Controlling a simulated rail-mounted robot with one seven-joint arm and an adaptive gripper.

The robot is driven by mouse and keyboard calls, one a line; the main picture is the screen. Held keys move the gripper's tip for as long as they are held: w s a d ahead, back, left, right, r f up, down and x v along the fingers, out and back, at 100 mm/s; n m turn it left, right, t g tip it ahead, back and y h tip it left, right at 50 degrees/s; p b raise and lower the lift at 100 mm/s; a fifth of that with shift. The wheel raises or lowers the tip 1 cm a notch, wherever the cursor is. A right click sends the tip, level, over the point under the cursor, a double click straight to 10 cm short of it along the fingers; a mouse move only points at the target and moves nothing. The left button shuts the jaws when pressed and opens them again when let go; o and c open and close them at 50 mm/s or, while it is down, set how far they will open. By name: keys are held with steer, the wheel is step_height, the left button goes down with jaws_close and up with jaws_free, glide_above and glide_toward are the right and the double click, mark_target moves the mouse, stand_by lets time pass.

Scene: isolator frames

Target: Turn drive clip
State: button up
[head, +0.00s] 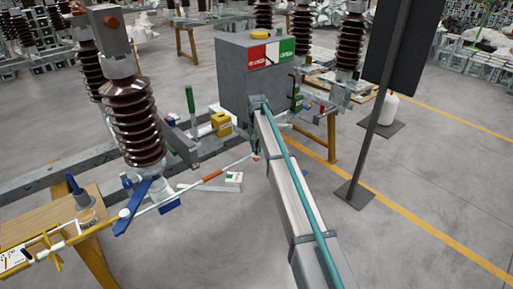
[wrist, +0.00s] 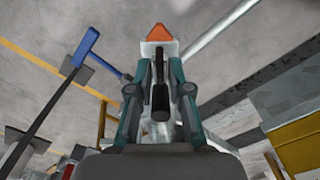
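No part is labelled as the drive clip. A white piece with an orange tip (wrist: 162,35) is at my fingertips in the wrist view, likely the clip. In the head view a small orange tip (head: 256,157) shows at the end of a white rod with an orange band (head: 213,175). My gripper (wrist: 160,62) has its two teal fingers on either side of the white piece; whether they touch it is unclear. A black cylinder (wrist: 160,98) lies between the fingers. In the head view my gripper (head: 257,147) points down, small and dark.
A grey drive box (head: 240,75) with a red, white and green label stands just behind my gripper. A brown insulator (head: 133,120) stands left. A dark panel on a post (head: 372,130) stands right. A wooden bench (head: 50,215) with tools is at left. Open floor lies right.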

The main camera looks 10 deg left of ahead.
step_height(320, 180, up, 12)
stand_by(0.8)
steer(key=s+d+f, duration=0.5)
steer(key=s+f, duration=0.4)
steer(key=f, duration=0.3)
steer(key=s+d+f+n+g, duration=0.1)
steer(key=s+d+f, duration=0.4)
steer(key=s+f, duration=0.55)
steer(key=s+d+f, duration=0.5)
steer(key=s+f, duration=0.3)
steer(key=f, duration=0.6)
steer(key=s+d+f+g, duration=0.2)
steer(key=s+d+f, duration=0.1)
steer(key=s, duration=1.2)
steer(key=s+d+f+m+g, duration=0.1)
steer(key=s+d+f, duration=0.3)
steer(key=s, duration=1.1)
steer(key=s+d+f+g, duration=0.2)
steer(key=s+d+f, duration=0.2)
steer(key=s, duration=1.1)
step_height(320, 180, down, 3)
steer(key=shift+d+f+g, duration=0.1)
steer(key=shift+d+g, duration=0.15)
steer(key=shift+g, duration=0.15)
